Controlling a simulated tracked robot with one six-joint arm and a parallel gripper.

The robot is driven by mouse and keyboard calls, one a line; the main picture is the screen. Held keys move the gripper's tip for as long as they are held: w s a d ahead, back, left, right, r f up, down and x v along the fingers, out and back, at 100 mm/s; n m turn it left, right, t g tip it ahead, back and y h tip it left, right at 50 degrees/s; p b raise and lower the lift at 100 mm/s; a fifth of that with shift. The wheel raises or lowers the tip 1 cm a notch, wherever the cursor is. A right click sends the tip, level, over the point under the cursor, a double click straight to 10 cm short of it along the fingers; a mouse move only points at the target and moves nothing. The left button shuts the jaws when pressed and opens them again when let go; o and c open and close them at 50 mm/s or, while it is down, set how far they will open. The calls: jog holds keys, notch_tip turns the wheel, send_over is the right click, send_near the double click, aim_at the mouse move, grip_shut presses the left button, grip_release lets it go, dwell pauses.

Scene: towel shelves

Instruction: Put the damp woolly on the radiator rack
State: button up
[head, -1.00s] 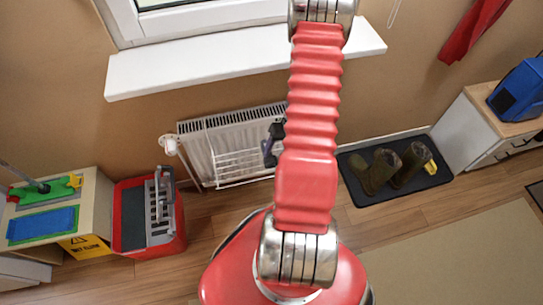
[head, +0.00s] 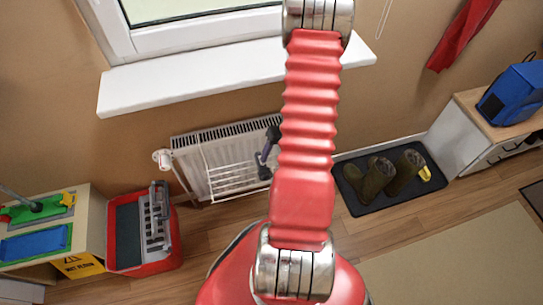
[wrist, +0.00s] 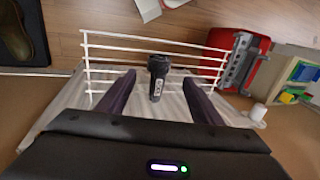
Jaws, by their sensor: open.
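The white wire radiator rack (head: 238,190) hangs on the front of the white radiator (head: 190,150) under the window; its bars also show in the wrist view (wrist: 85,62). My gripper (wrist: 160,77) is open, its two dark purple fingers apart above the radiator and pointing towards the rack. A small black object with a grey label (wrist: 157,66) shows between the fingers; I cannot tell what it is or whether it touches them. In the head view my arm hides most of the gripper. I cannot make out a woolly in either view.
A white windowsill (head: 225,75) juts out above the radiator. Boots (head: 378,178) stand on a black tray (head: 350,200) at right. A red cloth (head: 462,42) hangs on the wall.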

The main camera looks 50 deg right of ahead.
jog(key=w+a+r+n+h, duration=0.1)
jog(key=w+a+r, duration=0.2)
jog(key=a+r, duration=0.35)
jog(key=w+a+r+n, duration=0.1)
jog(key=w+a+r, duration=0.25)
jog(key=r, duration=0.55)
jog(key=w+a+r+n+h, duration=0.1)
jog(key=w+a+r, duration=0.1)
jog(key=a+r, duration=0.45)
jog(key=s+a+r+n+t, duration=0.1)
jog(key=s+a+r+t, duration=0.1)
jog(key=s+a+r, duration=0.4)
jog(key=s+a+r+n+t, duration=0.1)
jog(key=s+a+r+n, duration=0.1)
jog(key=s+a+r, duration=0.4)
jog(key=shift+s+a+r+n+t+h, duration=0.3)
jog(key=shift+a+r+t, duration=0.1)
jog(key=shift+a+r, duration=2.9)
jog(key=shift+w+d+r, duration=0.3)
jog(key=shift+w+d, duration=0.35)
jog(key=shift+w, duration=0.05)
